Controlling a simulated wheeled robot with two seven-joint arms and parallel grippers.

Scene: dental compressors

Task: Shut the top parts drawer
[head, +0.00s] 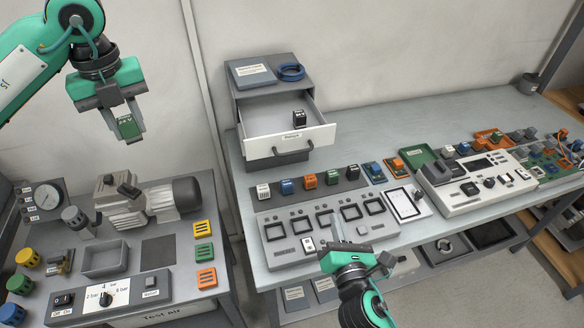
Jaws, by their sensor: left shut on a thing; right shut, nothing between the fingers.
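The grey parts cabinet (238,112) stands at the back left of the long bench. Its top drawer (290,141) is pulled out towards me, with a white labelled front and a dark handle. A small black block (300,118) sits inside it near the right side. My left gripper (125,125) is raised over the left table, well left of the drawer, and is shut on a green block (127,128). My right gripper (338,232) is shut and empty, low over the bench's front edge, below and right of the drawer.
A row of coloured blocks (310,182) and a panel with square sockets (330,222) lie in front of the drawer. The left table holds a motor pump (150,200).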

